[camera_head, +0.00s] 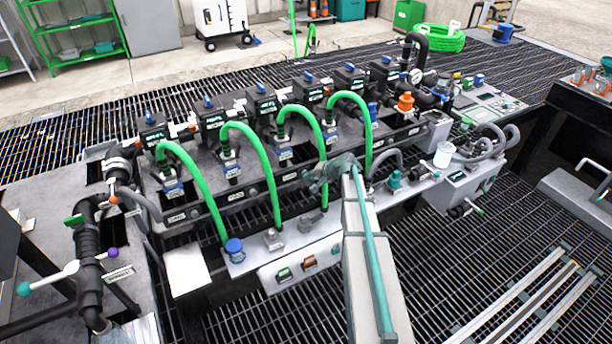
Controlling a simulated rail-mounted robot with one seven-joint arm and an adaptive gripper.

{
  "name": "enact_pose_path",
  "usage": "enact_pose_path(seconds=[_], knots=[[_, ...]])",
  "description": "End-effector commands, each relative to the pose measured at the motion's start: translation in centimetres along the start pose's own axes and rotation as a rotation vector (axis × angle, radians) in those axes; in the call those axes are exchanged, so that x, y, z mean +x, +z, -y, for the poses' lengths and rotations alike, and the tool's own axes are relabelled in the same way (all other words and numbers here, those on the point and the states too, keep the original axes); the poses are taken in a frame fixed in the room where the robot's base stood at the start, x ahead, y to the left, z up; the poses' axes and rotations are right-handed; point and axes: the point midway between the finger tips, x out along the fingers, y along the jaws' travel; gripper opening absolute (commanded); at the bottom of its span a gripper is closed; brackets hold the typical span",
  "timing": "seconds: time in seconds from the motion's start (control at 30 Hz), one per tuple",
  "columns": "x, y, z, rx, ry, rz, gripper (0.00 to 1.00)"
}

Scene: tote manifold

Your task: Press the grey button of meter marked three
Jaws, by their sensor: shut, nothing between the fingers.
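A row of black meters with blue knobs runs along the manifold; I see one at the left end (152,131), one beside it (208,113) and a middle one (262,102), with more to the right. Their small green faces are too small to read, so I cannot tell which is marked three, nor make out its grey button. My gripper (317,188) is at the far end of my white and teal arm, above the front of the manifold, right of the middle green hose. It is small in the view; it is shut and empty, apart from the meters.
Green hoses (265,170) arch from the meters to the front. A blue cap (234,247) and a box with green and orange switches (300,266) stand at the front. An orange fitting (405,102) and a gauge (416,77) are at the right. Space above the manifold is mostly free.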

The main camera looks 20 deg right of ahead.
Motion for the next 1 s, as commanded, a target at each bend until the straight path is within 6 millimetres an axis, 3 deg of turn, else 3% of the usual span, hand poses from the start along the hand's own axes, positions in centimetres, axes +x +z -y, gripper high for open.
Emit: enact_pose_path(seconds=[0.47,1.0], knots=[[0.1,-0.1,0.1,0.0,0.0,-0.001,0.0],[-1.3,1.0,-1.0,0.0,0.0,-0.001,0.0]])
